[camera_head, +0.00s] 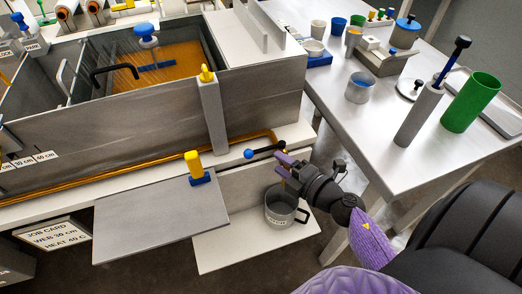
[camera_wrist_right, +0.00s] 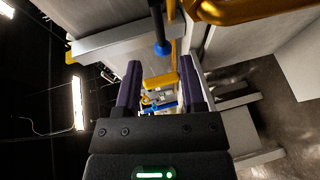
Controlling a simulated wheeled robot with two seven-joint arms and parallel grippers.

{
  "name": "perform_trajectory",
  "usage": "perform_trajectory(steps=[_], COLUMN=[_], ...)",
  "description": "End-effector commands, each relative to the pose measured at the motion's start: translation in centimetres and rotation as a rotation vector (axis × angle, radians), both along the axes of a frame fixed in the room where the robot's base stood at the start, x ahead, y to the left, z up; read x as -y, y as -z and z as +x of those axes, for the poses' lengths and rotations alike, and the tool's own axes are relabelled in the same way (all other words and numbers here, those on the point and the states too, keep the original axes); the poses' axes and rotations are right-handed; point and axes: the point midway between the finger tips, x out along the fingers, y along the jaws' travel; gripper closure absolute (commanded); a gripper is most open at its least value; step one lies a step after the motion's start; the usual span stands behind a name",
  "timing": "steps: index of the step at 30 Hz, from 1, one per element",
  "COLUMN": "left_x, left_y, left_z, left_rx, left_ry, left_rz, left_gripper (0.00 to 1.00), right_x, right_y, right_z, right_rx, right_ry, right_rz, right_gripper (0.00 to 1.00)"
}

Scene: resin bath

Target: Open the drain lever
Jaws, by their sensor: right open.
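The drain lever appears to be the black rod with a blue ball end (camera_head: 249,153), sticking out from the tank's front near its right corner, beside an orange pipe. In the right wrist view the blue knob (camera_wrist_right: 162,47) shows just beyond the space between my fingers. My right gripper (camera_head: 281,165) is just below and right of the lever in the head view. It is open and empty, its purple fingers apart (camera_wrist_right: 161,68); I cannot tell whether it touches the lever. My left gripper is not in view.
The grey tank (camera_head: 130,135) holds amber liquid. A yellow handle on a blue base (camera_head: 194,167) stands left of the lever above a grey panel (camera_head: 155,220). A grey mug (camera_head: 281,208) sits on a low shelf below my gripper. A white table (camera_head: 345,125) with several cups stands right.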

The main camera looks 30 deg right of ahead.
Motion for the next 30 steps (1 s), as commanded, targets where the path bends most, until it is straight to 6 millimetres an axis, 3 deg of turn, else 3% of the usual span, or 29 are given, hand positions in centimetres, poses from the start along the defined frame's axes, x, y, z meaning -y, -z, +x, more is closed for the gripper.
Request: perform_trajectory(steps=[3,9,20,23,28,30], left_x=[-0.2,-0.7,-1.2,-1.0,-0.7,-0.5], left_y=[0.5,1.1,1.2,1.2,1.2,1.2], left_z=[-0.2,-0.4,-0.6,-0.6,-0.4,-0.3], left_rx=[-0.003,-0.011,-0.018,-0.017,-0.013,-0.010], left_ry=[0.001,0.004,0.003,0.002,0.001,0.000], left_rz=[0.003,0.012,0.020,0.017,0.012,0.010], left_gripper=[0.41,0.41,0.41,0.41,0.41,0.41], right_x=[-0.5,-1.0,-1.2,-1.2,-1.2,-1.2], right_y=[0.6,1.3,1.4,1.4,1.4,1.4], right_z=[3.0,6.2,7.2,7.2,7.2,7.2], right_rx=[0.004,0.000,-0.001,-0.001,-0.001,-0.001], right_ry=[0.000,0.003,0.003,0.003,0.003,0.003], right_rz=[0.002,0.004,0.004,0.004,0.004,0.004], right_gripper=[0.49,0.49,0.49,0.64,1.00,1.00])
